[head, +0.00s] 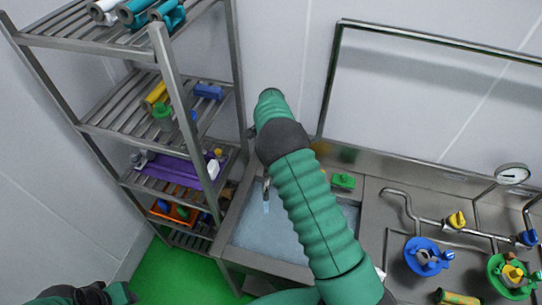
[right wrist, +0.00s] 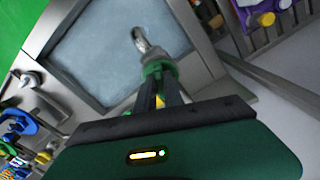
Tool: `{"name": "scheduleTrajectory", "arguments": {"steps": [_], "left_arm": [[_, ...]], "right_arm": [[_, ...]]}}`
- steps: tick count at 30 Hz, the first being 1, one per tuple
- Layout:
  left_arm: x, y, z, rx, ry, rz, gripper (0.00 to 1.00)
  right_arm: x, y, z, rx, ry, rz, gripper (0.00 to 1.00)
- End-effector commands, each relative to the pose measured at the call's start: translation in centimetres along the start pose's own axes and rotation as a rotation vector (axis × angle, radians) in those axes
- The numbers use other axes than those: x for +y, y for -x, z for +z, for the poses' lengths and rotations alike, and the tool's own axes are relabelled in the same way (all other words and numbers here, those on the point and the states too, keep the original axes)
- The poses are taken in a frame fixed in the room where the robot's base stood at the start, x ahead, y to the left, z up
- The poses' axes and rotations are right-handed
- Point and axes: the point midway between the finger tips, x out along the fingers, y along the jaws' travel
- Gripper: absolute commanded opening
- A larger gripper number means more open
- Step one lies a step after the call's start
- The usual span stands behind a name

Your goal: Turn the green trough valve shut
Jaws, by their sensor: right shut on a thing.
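The green trough valve (right wrist: 155,67) shows in the right wrist view above the water trough, beside a curved metal spout (right wrist: 141,40). My right gripper (right wrist: 158,86) is shut on the valve, its dark fingers at the valve's green part. In the head view my right arm hides the valve and the gripper. The spout (head: 266,188) shows left of the arm, with a pale streak like water below it. The trough (head: 231,232) holds bluish water. My left gripper (head: 112,292) is partly in view at the bottom left, and its jaws are unclear.
A metal shelf rack (head: 163,62) with tools and bins stands close left of the trough. A green block (head: 343,181) lies on the ledge behind it. To the right are pipes, a blue valve wheel (head: 424,257), a green wheel (head: 508,277) and a gauge (head: 512,174).

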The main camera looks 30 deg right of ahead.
Motion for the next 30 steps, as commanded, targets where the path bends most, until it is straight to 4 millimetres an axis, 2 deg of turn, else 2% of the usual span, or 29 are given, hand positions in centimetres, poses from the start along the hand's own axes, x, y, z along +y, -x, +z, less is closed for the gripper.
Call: {"name": "scheduleTrajectory", "arguments": {"steps": [30], "left_arm": [[0.00, -0.38, 0.09, 0.000, 0.000, 0.000, 0.36]], "right_arm": [[0.03, 0.34, -0.49, 0.009, -0.936, -0.012, 0.00]]}}
